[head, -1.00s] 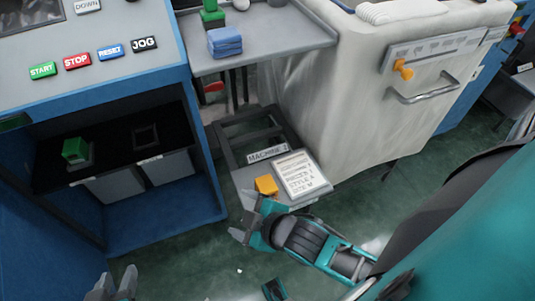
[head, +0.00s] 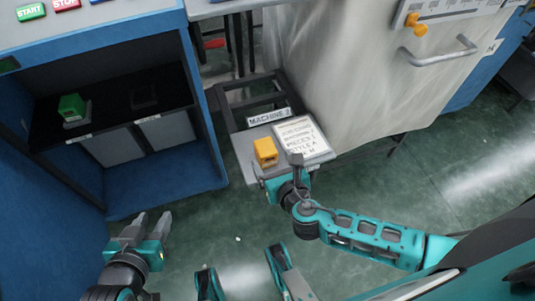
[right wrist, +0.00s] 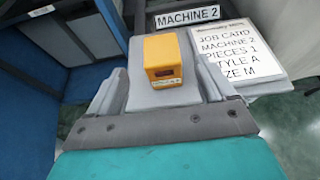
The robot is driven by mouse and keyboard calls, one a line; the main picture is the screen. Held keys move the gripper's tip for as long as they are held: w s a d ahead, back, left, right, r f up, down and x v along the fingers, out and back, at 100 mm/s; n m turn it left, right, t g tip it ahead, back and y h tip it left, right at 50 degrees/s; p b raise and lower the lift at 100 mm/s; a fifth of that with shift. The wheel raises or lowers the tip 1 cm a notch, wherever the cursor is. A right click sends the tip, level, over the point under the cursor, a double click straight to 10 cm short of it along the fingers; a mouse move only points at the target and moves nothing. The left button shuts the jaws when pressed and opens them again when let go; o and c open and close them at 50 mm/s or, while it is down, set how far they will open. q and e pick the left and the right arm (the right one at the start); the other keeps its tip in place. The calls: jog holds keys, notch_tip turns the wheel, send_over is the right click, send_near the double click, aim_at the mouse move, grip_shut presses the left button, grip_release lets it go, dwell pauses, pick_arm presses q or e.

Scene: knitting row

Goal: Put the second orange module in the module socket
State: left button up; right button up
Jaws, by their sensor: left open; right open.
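An orange module (head: 265,151) sits on the grey shelf of a stand (head: 245,170), left of a job card. In the right wrist view the same module (right wrist: 170,62) stands ahead, between the lines of my two fingers, with gaps on both sides. My right gripper (head: 277,167) is open and empty just in front of it. My left gripper (head: 148,232) is open and empty above the floor in front of the blue cabinet. An empty dark square socket (head: 143,96) shows on the cabinet's black shelf. A green module (head: 71,107) sits in a holder left of it.
The job card (head: 302,140) and a MACHINE 2 label (head: 268,116) are on the stand. A pale covered machine (head: 335,90) with a handle and orange knob stands right of it. The blue cabinet's side wall (head: 205,110) separates socket and stand. Floor in front is clear.

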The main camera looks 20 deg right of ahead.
aim_at(266, 150)
jog(key=shift+x, duration=1.05)
jog(key=b+x, duration=0.1)
jog(key=x, duration=0.1)
jog(key=f+b+x, duration=0.1)
jog(key=x, duration=0.2)
jog(key=shift+s+d+r+b, duration=0.1)
jog(key=shift+s+b, duration=0.1)
jog(key=shift+b, duration=0.2)
jog(key=shift+w, duration=0.2)
jog(key=c, duration=1.2)
